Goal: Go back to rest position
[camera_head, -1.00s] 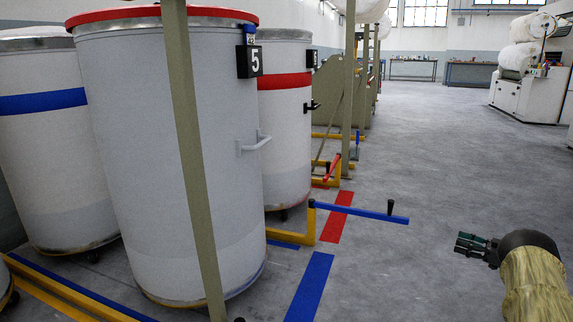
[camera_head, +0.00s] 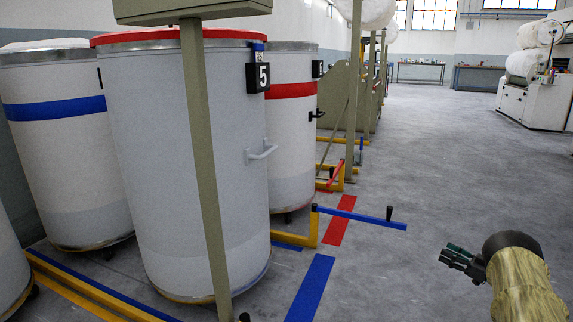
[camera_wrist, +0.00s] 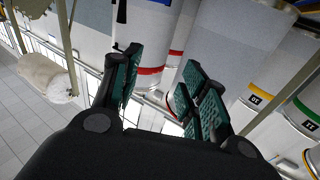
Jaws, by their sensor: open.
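My gripper (camera_head: 459,257) is at the lower right of the head view, over the bare grey floor, apart from everything around it. In the wrist view its teal-padded fingers (camera_wrist: 160,90) are spread, with nothing between them. My arm behind it wears a tan sleeve.
A tall white can (camera_head: 165,150) with a red rim and a "5" tag (camera_head: 258,78) stands at left behind a green post (camera_head: 203,170). A blue bar (camera_head: 360,218) on a yellow frame (camera_head: 312,228) juts over the floor left of my gripper. The aisle (camera_head: 430,130) is clear.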

